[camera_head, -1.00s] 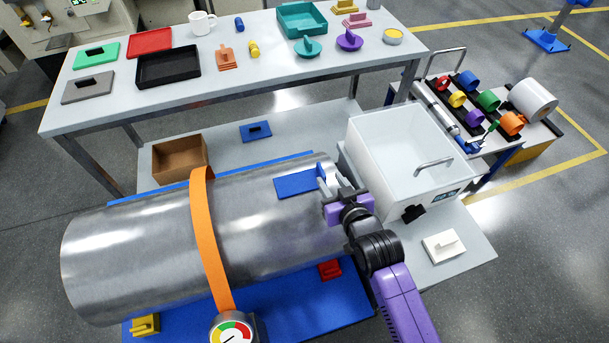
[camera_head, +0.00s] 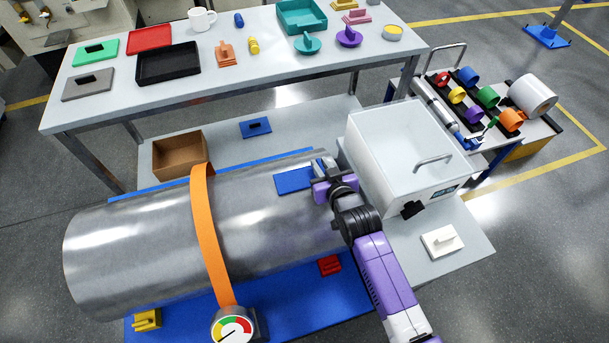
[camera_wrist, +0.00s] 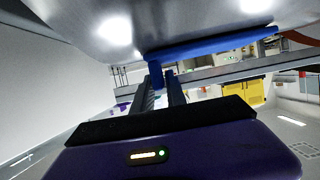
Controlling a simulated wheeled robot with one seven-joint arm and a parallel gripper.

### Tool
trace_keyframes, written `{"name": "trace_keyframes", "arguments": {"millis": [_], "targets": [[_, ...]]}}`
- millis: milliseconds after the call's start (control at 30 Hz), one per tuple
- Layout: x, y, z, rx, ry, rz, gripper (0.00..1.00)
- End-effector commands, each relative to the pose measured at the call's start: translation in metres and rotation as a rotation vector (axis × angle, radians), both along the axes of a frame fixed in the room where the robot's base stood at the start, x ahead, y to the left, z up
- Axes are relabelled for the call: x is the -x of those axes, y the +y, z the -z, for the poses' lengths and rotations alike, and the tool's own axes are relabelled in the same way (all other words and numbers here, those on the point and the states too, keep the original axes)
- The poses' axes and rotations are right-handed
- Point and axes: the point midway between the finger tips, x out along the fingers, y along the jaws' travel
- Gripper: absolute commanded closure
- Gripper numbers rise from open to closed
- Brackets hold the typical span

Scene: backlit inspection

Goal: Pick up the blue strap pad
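The blue strap pad (camera_head: 293,179) lies on the right part of a large steel cylinder, with an upright tab at its right end. In the wrist view the pad (camera_wrist: 215,45) is a flat blue strip against the steel, and its tab (camera_wrist: 155,73) stands at the fingertips. My gripper (camera_head: 322,167) is at the pad's right end in the head view. Its fingers, in the wrist view (camera_wrist: 160,84), are close together on either side of the tab and appear to touch it. The gripper partly hides the tab in the head view.
An orange strap (camera_head: 208,240) with a gauge (camera_head: 233,328) wraps the cylinder (camera_head: 130,245). A white bin (camera_head: 375,165) stands close right of my gripper. Another blue pad with a dark slot (camera_head: 255,127) lies behind. A brown box (camera_head: 180,155) is at the back left.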

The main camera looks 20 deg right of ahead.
Motion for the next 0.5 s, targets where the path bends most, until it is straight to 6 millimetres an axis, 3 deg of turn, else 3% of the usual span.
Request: {"name": "trace_keyframes", "arguments": {"millis": [67,500], "targets": [[0.0001,0.0000,0.0001,0.000,0.000,0.000,1.00],[-0.0001,-0.0001,-0.0021,0.000,-0.001,0.000,1.00]]}}
